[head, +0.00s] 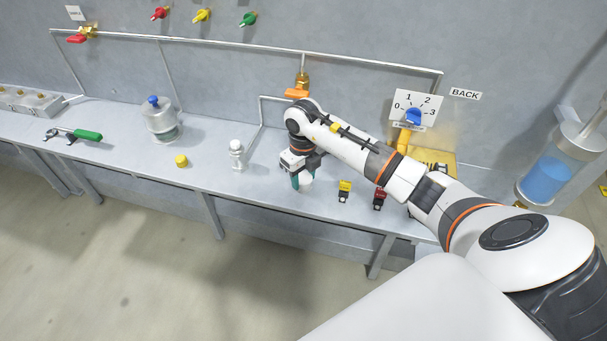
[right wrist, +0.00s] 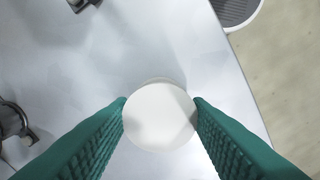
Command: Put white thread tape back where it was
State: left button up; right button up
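The white thread tape (right wrist: 160,117) is a round white disc in the right wrist view. It lies between the green fingers of my right gripper (right wrist: 160,108), with a fingertip against each side. In the head view the right gripper (head: 301,181) points down at the bench, and the white tape (head: 306,178) shows partly between its fingers. It is at or just above the bench top; I cannot tell whether it touches. My left gripper is not in view.
On the grey bench (head: 215,180) stand a white bottle (head: 237,156), a yellow cap (head: 181,161), a metal vessel (head: 160,122) and a green-handled tool (head: 85,135). A yellow-tagged clip (head: 344,190) and red-tagged clip (head: 380,198) stand right of the gripper.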

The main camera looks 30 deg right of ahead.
aim_at(303, 178)
jog(key=o, duration=0.5)
jog(key=shift+c, duration=0.2)
jog(key=shift+r, duration=0.65)
notch_tip(303, 178, up, 11)
jog(key=b, duration=0.3)
